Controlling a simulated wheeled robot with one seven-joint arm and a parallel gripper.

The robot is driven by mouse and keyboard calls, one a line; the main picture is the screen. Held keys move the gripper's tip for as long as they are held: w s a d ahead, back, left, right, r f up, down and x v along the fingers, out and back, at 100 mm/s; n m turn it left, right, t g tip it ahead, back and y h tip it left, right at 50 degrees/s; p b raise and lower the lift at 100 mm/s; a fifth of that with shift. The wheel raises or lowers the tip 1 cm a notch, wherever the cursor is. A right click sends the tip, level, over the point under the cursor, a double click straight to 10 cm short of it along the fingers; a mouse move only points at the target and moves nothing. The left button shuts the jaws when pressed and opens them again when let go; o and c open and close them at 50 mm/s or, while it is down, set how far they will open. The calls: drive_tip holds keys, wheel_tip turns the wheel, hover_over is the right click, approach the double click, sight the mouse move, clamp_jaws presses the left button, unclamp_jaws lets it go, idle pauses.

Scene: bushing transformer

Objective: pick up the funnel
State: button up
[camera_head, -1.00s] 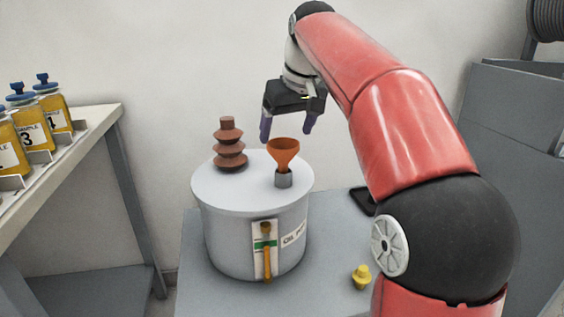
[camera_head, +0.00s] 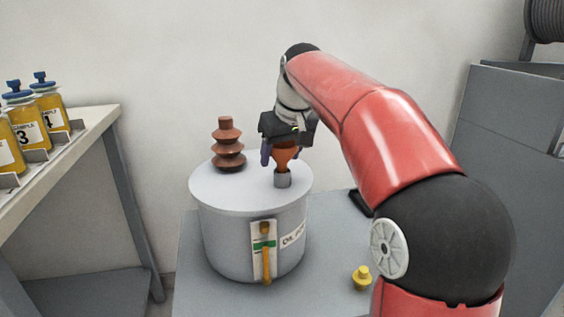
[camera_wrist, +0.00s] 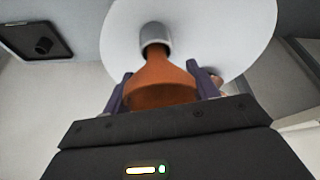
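The orange funnel (camera_head: 285,157) stands upright with its spout in the short grey collar (camera_head: 283,180) on top of the grey transformer tank (camera_head: 205,195). My gripper (camera_head: 280,155) is lowered around the funnel's cone, and its body hides the funnel's rim in the head view. In the wrist view the funnel (camera_wrist: 160,80) lies between the two purple fingers of my gripper (camera_wrist: 161,90). The fingers are spread, one on each side. A gap shows at least near the upper cone, and I see no clear grip.
A brown ribbed bushing (camera_head: 228,145) stands on the tank lid left of the funnel. A yellow plug (camera_head: 362,277) and a dark flat device (camera_head: 359,201) lie on the grey table right of the tank. Yellow sample bottles (camera_head: 48,103) stand on the left shelf.

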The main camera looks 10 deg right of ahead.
drive_tip(key=c, duration=0.5)
drive_tip(key=shift+r, duration=0.15)
